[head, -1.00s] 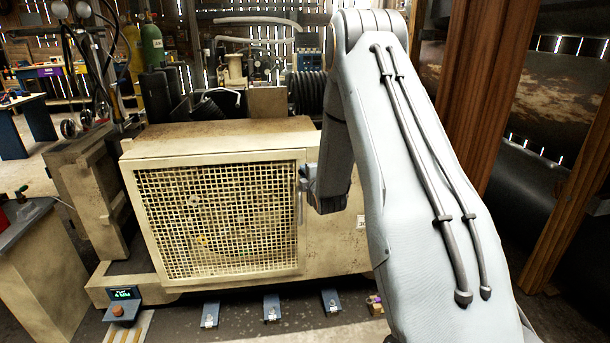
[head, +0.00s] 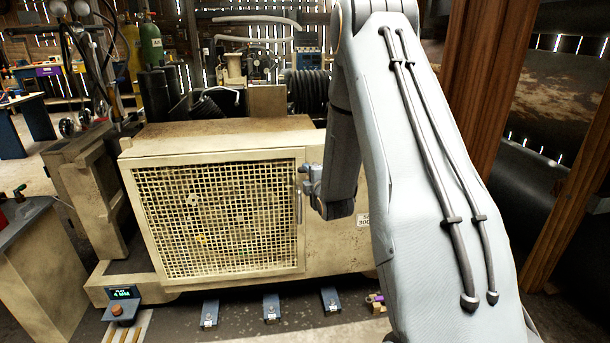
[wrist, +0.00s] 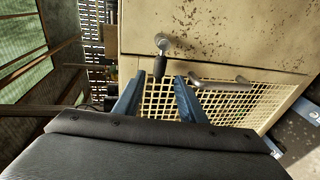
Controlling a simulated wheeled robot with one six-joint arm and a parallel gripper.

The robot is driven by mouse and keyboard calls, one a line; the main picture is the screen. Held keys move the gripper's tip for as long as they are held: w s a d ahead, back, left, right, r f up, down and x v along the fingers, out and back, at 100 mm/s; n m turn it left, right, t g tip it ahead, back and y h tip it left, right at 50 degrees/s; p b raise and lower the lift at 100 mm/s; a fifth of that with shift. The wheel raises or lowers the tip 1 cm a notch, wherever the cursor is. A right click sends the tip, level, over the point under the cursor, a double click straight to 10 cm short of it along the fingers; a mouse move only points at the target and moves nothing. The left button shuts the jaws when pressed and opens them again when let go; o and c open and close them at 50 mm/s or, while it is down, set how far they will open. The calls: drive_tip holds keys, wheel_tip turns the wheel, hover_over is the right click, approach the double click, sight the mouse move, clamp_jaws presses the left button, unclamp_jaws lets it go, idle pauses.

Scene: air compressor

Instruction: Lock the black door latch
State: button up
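The black door latch (wrist: 160,66) shows in the wrist view as a short black grip on a round metal pivot, on the beige housing beside the mesh door (wrist: 232,103). My gripper (wrist: 159,79) is open, its two blue fingers apart, with the latch grip just ahead of and roughly between the fingertips. I see no contact. In the head view my gripper (head: 309,180) is at the right edge of the mesh door (head: 215,220), which looks closed. The latch is hard to make out there.
A metal bar handle (wrist: 220,84) is on the door close to the right finger; it stands vertical in the head view (head: 299,206). Blue floor brackets (head: 271,307) lie in front of the compressor. A wooden post (head: 485,90) stands right of my arm.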

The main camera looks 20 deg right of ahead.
drive_tip(key=v, duration=0.3)
drive_tip(key=shift+s, duration=0.15)
drive_tip(key=shift+a, duration=0.15)
drive_tip(key=s+a+r+m+g+y+p, duration=0.1)
drive_tip(key=s+a+m+g, duration=0.4)
drive_tip(key=s, duration=0.7)
drive_tip(key=s+a+r+m+g+y+p, duration=0.1)
drive_tip(key=s+a+m+g, duration=0.4)
drive_tip(key=s, duration=0.8)
drive_tip(key=s+a+r+m+g+p, duration=0.1)
drive_tip(key=s+a+r+m+g, duration=0.1)
drive_tip(key=s+a+m+g, duration=0.3)
drive_tip(key=s+a+m, duration=0.1)
drive_tip(key=s+a, duration=0.3)
drive_tip(key=s, duration=0.3)
drive_tip(key=shift+s+g+y, duration=0.25)
drive_tip(key=shift+g+y, duration=0.05)
drive_tip(key=shift+y, duration=0.1)
drive_tip(key=shift+r, duration=0.1)
